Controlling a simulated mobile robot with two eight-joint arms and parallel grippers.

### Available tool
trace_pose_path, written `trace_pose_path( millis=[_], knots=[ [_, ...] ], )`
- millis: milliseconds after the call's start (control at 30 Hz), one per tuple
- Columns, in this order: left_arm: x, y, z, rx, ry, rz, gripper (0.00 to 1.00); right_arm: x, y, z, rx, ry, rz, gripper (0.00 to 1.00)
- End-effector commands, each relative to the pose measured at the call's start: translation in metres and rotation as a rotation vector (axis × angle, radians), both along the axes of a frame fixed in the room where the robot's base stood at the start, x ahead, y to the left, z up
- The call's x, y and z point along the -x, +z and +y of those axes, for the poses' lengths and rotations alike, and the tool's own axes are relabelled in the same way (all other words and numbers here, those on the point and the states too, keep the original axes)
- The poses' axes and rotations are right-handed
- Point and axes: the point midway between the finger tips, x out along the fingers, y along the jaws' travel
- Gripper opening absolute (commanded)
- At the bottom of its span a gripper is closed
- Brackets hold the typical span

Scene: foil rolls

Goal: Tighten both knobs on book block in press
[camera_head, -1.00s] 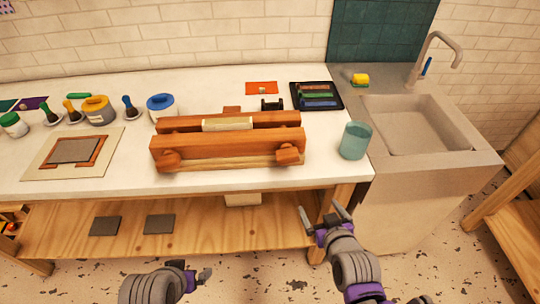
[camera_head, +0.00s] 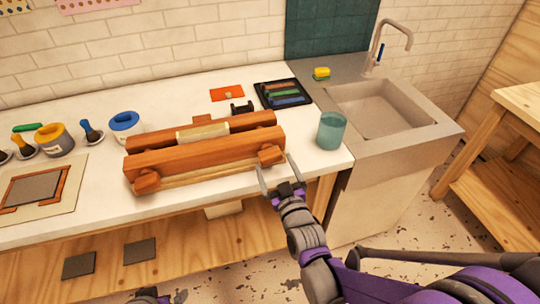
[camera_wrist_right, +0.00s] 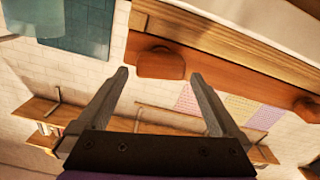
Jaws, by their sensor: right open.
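The wooden press (camera_head: 205,152) lies on the white bench with the pale book block (camera_head: 203,132) clamped between its beams. Its right knob (camera_head: 271,154) and left knob (camera_head: 147,181) stick out from the front beam. My right gripper (camera_head: 277,171) is open and empty, just in front of and below the right knob. In the right wrist view a knob (camera_wrist_right: 161,63) shows beyond and between the open fingertips, apparently not gripped. Only a small part of my left gripper (camera_head: 150,297) shows at the bottom edge; its fingers are not clear.
A teal cup (camera_head: 331,130) stands close to the right of the press, near the sink (camera_head: 380,108). A black tray (camera_head: 283,94) and an orange card (camera_head: 227,93) lie behind. Glue pots (camera_head: 54,139) and a board (camera_head: 38,192) are at left.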

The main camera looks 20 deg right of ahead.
Motion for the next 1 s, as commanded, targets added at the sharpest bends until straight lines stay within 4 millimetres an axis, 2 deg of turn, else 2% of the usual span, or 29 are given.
trace_pose_path(
  millis=[100,233,400,633,667,1000],
  knots=[
    [0.0,0.002,0.0,0.0,0.0,-0.001,1.0,-0.021,0.0,0.001,0.0,0.0,0.0,1.0],
    [-0.001,0.003,0.0,0.0,0.0,-0.001,1.0,-0.036,0.0,0.001,0.0,0.0,0.0,1.0],
    [-0.001,0.004,0.0,0.0,0.0,-0.002,1.0,-0.044,0.0,0.001,0.0,0.0,0.001,1.0],
    [-0.001,0.004,0.0,0.0,0.0,-0.001,1.0,-0.044,0.0,0.001,0.0,0.0,0.001,1.0],
    [-0.001,0.004,0.0,0.0,0.0,-0.001,1.0,-0.044,0.0,0.001,0.0,0.0,0.001,0.96],
    [-0.001,0.004,0.0,0.0,0.0,-0.002,1.0,-0.044,0.0,0.001,0.0,0.0,0.001,0.35]
  ],
)
